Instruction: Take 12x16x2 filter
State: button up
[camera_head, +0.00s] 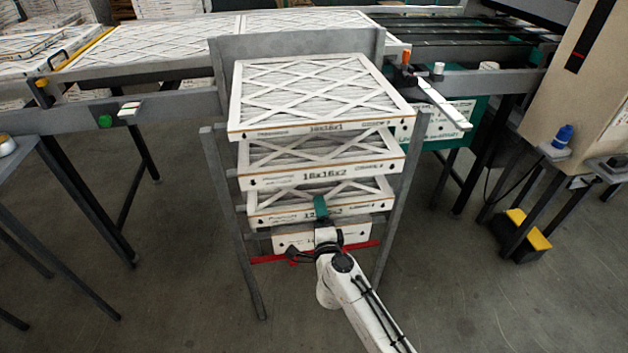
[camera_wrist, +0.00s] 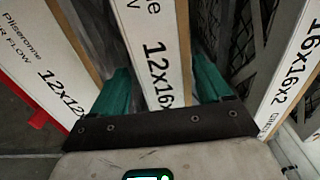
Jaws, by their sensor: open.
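A white boxed filter (camera_head: 275,214) with a label starting "12" is third from the top in a rack of filters. In the wrist view this filter (camera_wrist: 152,42) reads "12x16", the rest of its label hidden by my gripper. My gripper (camera_head: 321,208) is at the front edge of this filter. In the wrist view the two green fingers of my gripper (camera_wrist: 160,85) are open, one on each side of the filter's edge. I cannot tell whether they touch it.
A 16x16x2 filter (camera_head: 285,178) sits above, and a larger filter (camera_head: 300,130) tops the rack. A filter reading "12x12" (camera_wrist: 48,65) lies on the other side, below. Grey rack posts (camera_head: 232,230) stand left and right. A conveyor with filters (camera_head: 160,45) runs behind.

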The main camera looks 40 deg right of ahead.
jog(key=shift+x, duration=0.95)
jog(key=c, duration=1.1)
jog(key=shift+c, duration=0.3)
jog(key=shift+r, duration=0.2)
